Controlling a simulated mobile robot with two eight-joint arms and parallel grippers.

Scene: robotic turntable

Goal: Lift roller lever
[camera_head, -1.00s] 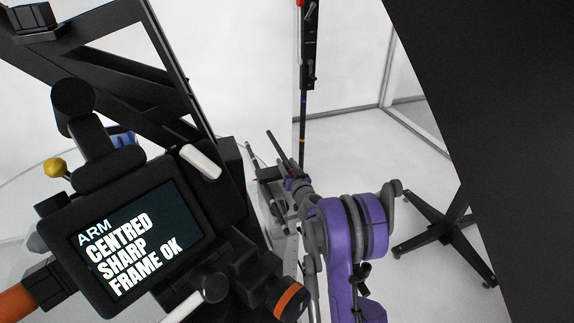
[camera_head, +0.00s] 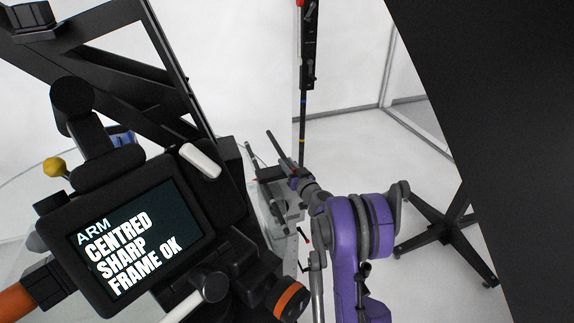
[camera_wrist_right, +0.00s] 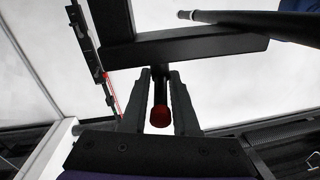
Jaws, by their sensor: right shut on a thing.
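The roller lever appears in the right wrist view as a dark rod with a red rounded end (camera_wrist_right: 160,117), between the two grey fingers of my right gripper (camera_wrist_right: 159,78). The gripper is shut on it. In the head view my right gripper (camera_head: 262,145) reaches away from me beside the black rig, its two dark fingers pointing up and left. The held lever cannot be made out there. My left gripper is not in view.
A black camera rig with a lit screen (camera_head: 138,238) fills the left. A black upright pole (camera_head: 308,60) stands behind my right gripper. A black-legged stand (camera_head: 440,228) and large dark panel (camera_head: 490,110) are at right.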

